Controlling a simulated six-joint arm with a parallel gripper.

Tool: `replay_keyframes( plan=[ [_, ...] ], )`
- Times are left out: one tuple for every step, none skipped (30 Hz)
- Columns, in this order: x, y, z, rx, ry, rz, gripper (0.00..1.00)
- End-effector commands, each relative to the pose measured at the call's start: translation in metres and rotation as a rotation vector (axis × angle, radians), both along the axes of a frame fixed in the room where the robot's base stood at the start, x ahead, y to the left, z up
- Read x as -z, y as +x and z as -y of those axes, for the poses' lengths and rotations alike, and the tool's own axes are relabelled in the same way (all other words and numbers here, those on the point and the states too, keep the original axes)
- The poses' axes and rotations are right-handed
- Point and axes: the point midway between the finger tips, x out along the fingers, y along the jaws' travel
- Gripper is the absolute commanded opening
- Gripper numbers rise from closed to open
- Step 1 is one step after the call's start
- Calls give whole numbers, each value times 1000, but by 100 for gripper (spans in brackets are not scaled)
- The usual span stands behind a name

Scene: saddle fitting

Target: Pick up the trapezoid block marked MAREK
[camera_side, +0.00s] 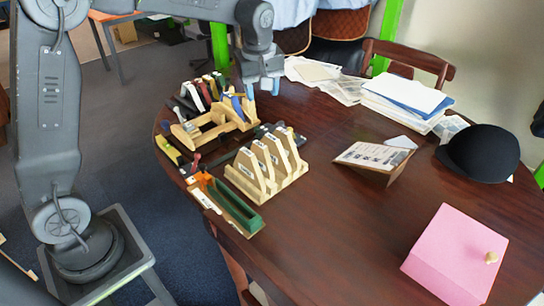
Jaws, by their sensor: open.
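Several pale wooden trapezoid-shaped blocks (266,163) stand upright side by side near the middle of the table, with small white labels near their tops. The labels are too small to read, so I cannot tell which block is marked MAREK. My gripper (262,90) is open, with its bluish fingertips pointing down. It is up and behind the blocks in the picture, near the right end of a wooden tool rack (207,128). I see nothing between its fingers.
A green and orange tray (235,208) lies along the table's front left edge. A wedge-shaped stand with a printed sheet (372,158), a stack of papers (405,98), a black cap (480,154) and a pink box (455,250) are on the right. The table's centre front is clear.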

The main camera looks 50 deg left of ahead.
Motion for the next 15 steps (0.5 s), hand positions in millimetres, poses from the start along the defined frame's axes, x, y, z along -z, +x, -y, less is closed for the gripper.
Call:
replay_keyframes(
  plan=[
    [18,18,-5,-76,-3,-25,49],
    [26,26,-8,-120,-5,-33,49],
    [37,36,-11,-175,-5,-45,49],
    [45,42,-14,-214,-7,-52,49],
    [52,48,-16,-249,-7,-59,49],
    [61,55,-18,-291,-6,-67,49],
    [67,59,-20,-319,-6,-70,49],
    [72,63,-21,-344,-5,-74,49],
    [78,66,-23,-371,-5,-78,49],
    [81,68,-24,-386,-4,-81,49],
    [84,70,-24,-399,-3,-83,49],
    [88,71,-25,-411,-3,-85,49],
    [90,72,-26,-417,-2,-85,49],
    [93,72,-26,-421,-2,-86,49],
    [98,72,-27,-424,-2,-87,49]
  ],
)
